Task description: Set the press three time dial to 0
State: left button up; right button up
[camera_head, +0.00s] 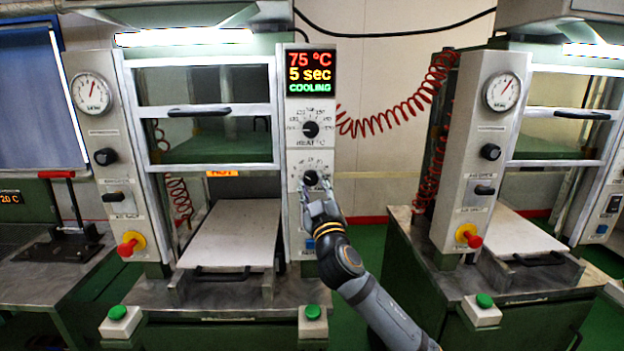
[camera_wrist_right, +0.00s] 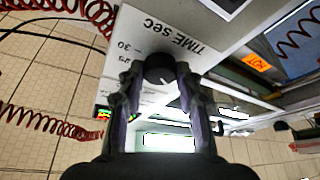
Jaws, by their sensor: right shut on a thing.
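The press in the middle has a control panel with a display (camera_head: 311,73) reading 75 °C, 5 sec and COOLING. Its upper dial, the heat dial (camera_head: 310,129), is black with a white scale plate. Below it is the black time dial (camera_head: 310,177); in the right wrist view the time dial (camera_wrist_right: 160,70) sits under the label TIME sec. My right gripper (camera_head: 317,190) reaches up to this dial from below. In the right wrist view its two fingers (camera_wrist_right: 158,80) are closed on the dial's sides. My left gripper is not in view.
The press's lower platen (camera_head: 233,236) is pulled out left of the panel. Green buttons (camera_head: 313,312) stand at the front edge. A red emergency knob (camera_head: 128,247) is on the left post. Another press (camera_head: 478,150) stands at right, with a red coiled hose (camera_head: 395,110) between.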

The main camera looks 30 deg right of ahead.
jog(key=n+y+p, duration=0.1)
jog(key=n, duration=0.1)
jog(key=n+y+p, duration=0.1)
jog(key=n+p, duration=0.1)
jog(key=n, duration=0.1)
jog(key=shift+d+r+n+y, duration=0.15)
jog(key=shift+r+n+y, duration=0.15)
jog(key=shift+y, duration=0.1)
jog(key=shift+s+n+g+y+p, duration=0.1)
jog(key=shift+n+g+y+p, duration=0.3)
jog(key=shift+n+p, duration=0.85)
jog(key=o, duration=1.2)
jog(key=shift+d+f, duration=0.1)
jog(key=shift+d, duration=0.05)
jog(key=shift+c, duration=0.2)
